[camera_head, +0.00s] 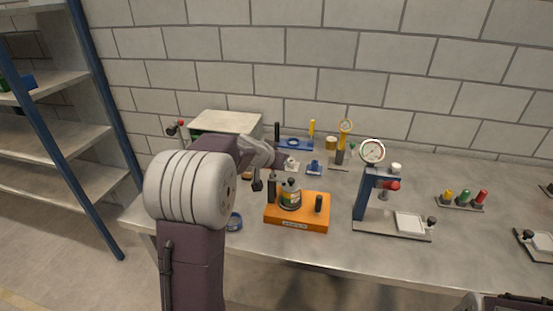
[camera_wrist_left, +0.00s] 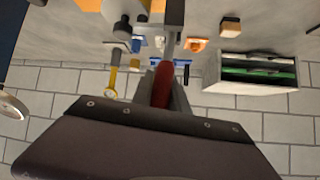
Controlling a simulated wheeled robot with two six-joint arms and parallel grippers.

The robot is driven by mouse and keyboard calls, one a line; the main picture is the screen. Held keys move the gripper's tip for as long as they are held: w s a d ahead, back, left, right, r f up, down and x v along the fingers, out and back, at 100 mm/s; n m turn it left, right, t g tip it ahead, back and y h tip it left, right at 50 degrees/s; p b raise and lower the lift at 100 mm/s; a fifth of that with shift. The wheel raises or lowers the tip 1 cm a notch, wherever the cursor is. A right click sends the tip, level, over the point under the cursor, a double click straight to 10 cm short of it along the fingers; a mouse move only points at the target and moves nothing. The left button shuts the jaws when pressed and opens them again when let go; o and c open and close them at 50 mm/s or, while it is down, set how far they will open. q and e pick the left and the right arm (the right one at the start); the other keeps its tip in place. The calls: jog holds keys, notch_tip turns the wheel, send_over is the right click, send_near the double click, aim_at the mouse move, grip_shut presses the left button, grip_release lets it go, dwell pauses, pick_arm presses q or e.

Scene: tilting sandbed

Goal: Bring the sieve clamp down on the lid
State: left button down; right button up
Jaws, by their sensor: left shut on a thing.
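The sieve unit has an orange base (camera_head: 305,218) on the bench, with a round dark-and-silver sieve body with its lid (camera_head: 290,194) on it. A black upright post (camera_head: 319,204) stands at its right, and another dark post (camera_head: 271,190) at its left. My left gripper (camera_head: 277,160) is just above and behind the sieve body. In the left wrist view my left gripper (camera_wrist_left: 165,85) is shut on a red handle (camera_wrist_left: 163,85), with a grey metal bar (camera_wrist_left: 172,35) running on from it. The arm partly hides the clamp, so I cannot tell whether it touches the lid.
A blue press with a dial gauge (camera_head: 367,185) stands to the right of the sieve unit. Blue holders (camera_head: 294,144) and a yellow gauge stand (camera_head: 345,138) are behind. A grey box (camera_head: 226,122) is at back left. Coloured pegs (camera_head: 464,197) stand farther right.

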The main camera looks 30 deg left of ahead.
pick_arm(q)
jog(key=shift+f, duration=0.15)
jog(key=c, duration=1.3)
grip_release()
jog(key=p+v, duration=0.1)
jog(key=v, duration=0.8)
